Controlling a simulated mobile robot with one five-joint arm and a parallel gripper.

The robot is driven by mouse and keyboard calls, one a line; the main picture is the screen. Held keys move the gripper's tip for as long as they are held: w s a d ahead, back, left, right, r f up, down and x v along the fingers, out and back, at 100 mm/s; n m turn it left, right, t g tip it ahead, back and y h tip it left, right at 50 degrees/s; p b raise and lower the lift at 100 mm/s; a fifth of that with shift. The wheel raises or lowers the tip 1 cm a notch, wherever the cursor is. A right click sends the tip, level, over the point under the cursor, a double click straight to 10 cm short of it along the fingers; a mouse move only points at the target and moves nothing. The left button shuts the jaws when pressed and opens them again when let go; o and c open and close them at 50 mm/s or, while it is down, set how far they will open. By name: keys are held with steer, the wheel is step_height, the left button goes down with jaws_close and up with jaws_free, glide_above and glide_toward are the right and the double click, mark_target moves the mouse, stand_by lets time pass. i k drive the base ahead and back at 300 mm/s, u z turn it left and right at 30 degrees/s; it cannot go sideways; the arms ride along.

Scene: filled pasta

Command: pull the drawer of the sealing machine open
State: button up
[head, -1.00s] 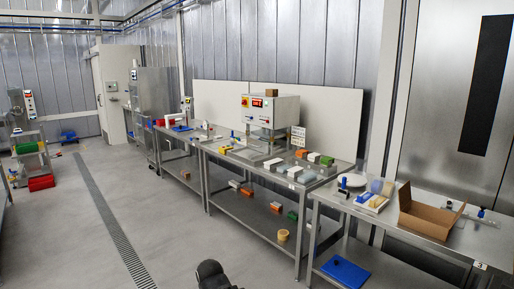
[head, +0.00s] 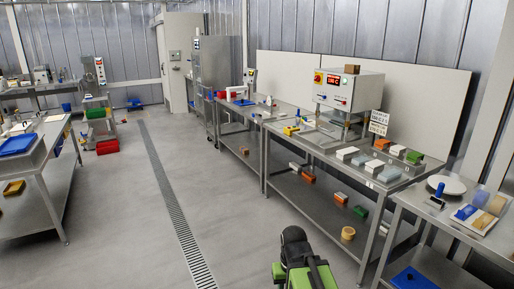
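The sealing machine (head: 345,92) is a white box with a red display, raised on posts above the metal bench at centre right. Under it, a low flat metal part (head: 318,136) sticks out at the left; it looks like the drawer, but I cannot tell how far it is open. My arm, black and green, shows at the bottom centre, well apart from the machine. My gripper cannot be made out in this view.
The machine's bench (head: 350,165) carries several coloured boxes and has a lower shelf. A nearer bench (head: 412,203) at right holds a white plate (head: 446,184). Another bench (head: 36,170) stands at left. The floor (head: 150,215) between is clear, with a drain grate (head: 172,195).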

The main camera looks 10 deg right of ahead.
mark_target(336, 132)
steer(key=z, duration=0.35)
steer(key=i, duration=2.5)
steer(key=u, duration=0.35)
steer(key=i, duration=1.4)
steer(key=u, duration=0.3)
